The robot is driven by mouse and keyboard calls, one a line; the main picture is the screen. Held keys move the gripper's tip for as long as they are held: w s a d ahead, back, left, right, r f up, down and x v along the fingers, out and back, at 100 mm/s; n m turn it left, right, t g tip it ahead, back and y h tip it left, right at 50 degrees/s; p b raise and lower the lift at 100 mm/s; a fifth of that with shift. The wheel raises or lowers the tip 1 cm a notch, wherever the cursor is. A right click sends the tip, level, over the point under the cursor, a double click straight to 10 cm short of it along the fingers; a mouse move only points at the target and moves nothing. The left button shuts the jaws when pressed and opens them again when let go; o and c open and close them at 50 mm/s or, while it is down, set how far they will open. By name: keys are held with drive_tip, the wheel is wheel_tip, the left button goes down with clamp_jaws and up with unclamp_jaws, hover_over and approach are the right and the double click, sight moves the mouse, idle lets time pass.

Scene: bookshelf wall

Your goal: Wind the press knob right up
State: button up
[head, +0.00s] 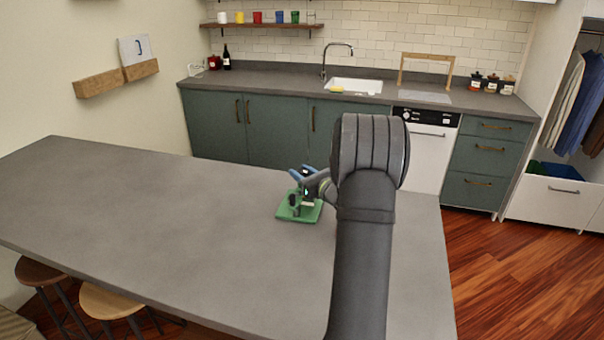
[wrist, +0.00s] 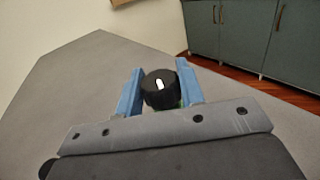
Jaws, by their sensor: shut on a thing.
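The press is a small green device (head: 299,211) standing on the grey counter, left of my arm in the head view. Its knob (wrist: 159,89) is black and round with a white mark on top, seen from above in the wrist view. My gripper (wrist: 158,93) has blue fingers on the left and right sides of the knob and is shut on it. In the head view my gripper (head: 302,174) is at the top of the press, and my arm hides part of that area. Most of the press is hidden below the knob in the wrist view.
The grey counter (head: 150,205) is clear around the press, with its far edge close behind. Stools (head: 112,300) stand below its near left side. Beyond the floor gap are green cabinets (head: 270,130), a sink (head: 355,86) and a white dishwasher (head: 428,150).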

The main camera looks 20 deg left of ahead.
drive_tip(key=shift+n+g+y, duration=0.3)
drive_tip(key=shift+n+g, duration=0.1)
drive_tip(key=shift+g, duration=0.2)
drive_tip(key=n+g+y, duration=0.1)
drive_tip(key=n+g, duration=0.2)
drive_tip(key=g, duration=0.1)
drive_tip(key=n+g+y, duration=0.1)
drive_tip(key=n+g, duration=0.1)
drive_tip(key=g, duration=0.2)
drive_tip(key=shift+f+n+y, duration=0.1)
drive_tip(key=shift+n+y, duration=0.2)
drive_tip(key=shift+n, duration=0.1)
drive_tip(key=n+g, duration=0.2)
drive_tip(key=g, duration=0.2)
drive_tip(key=n+g+h, duration=0.1)
drive_tip(key=n+g, duration=0.2)
drive_tip(key=g, duration=0.1)
drive_tip(key=shift+s+g+h, duration=0.2)
drive_tip(key=shift+g+h, duration=0.1)
drive_tip(key=shift+g, duration=0.1)
drive_tip(key=shift+n+g, duration=0.3)
drive_tip(key=shift+n, duration=0.1)
drive_tip(key=o, duration=1)
